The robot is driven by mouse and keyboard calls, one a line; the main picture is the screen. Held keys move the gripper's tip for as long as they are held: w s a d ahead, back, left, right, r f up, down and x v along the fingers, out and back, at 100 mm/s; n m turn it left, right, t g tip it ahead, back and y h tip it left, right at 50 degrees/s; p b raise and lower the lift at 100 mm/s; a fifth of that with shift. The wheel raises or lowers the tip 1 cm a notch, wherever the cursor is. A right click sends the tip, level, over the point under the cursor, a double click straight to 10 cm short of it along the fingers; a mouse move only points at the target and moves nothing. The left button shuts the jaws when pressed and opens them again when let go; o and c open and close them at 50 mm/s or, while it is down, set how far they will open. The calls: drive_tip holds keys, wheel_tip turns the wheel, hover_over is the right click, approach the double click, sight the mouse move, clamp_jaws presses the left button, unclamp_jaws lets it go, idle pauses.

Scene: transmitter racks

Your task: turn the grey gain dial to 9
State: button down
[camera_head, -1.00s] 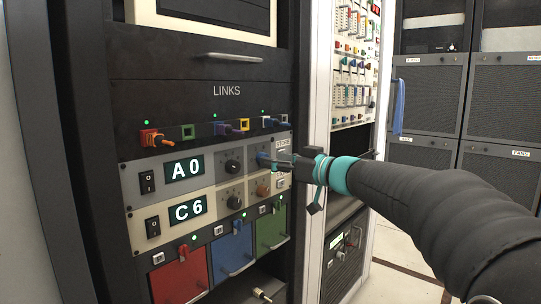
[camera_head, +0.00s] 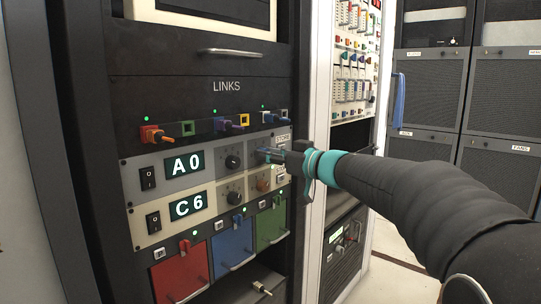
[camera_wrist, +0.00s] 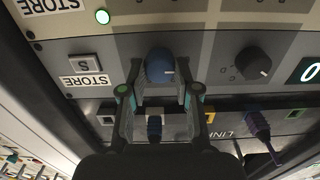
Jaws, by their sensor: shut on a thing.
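The grey panel (camera_head: 206,160), with a display (camera_head: 185,164) reading A0, carries a black dial (camera_head: 233,162) and a blue dial. The blue dial (camera_wrist: 160,64) shows in the wrist view, its white mark pointing right in that picture. My gripper (camera_wrist: 161,75) has a finger on each side of it and is shut on it. In the head view my gripper (camera_head: 270,155) reaches the panel from the right and largely hides the blue dial. The black dial also shows in the wrist view (camera_wrist: 253,64), apart from the fingers. I cannot read a gain label.
A cream panel (camera_head: 208,202) reading C6, with a black and an orange dial (camera_head: 263,185), sits just below. Cable plugs (camera_head: 153,135) stick out of the LINKS row above. Red, blue and green drawers (camera_head: 180,276) lie underneath.

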drive_tip(key=shift+f+b, duration=0.1)
drive_tip(key=shift+b, duration=0.2)
drive_tip(key=shift+f+m+p, duration=0.15)
drive_tip(key=shift+m+p, duration=0.4)
drive_tip(key=shift+m, duration=8.4)
drive_tip(key=shift+f+m+p, duration=0.15)
drive_tip(key=shift+m+p, duration=0.35)
drive_tip(key=shift+m, duration=8.45)
drive_tip(key=shift+a, duration=0.1)
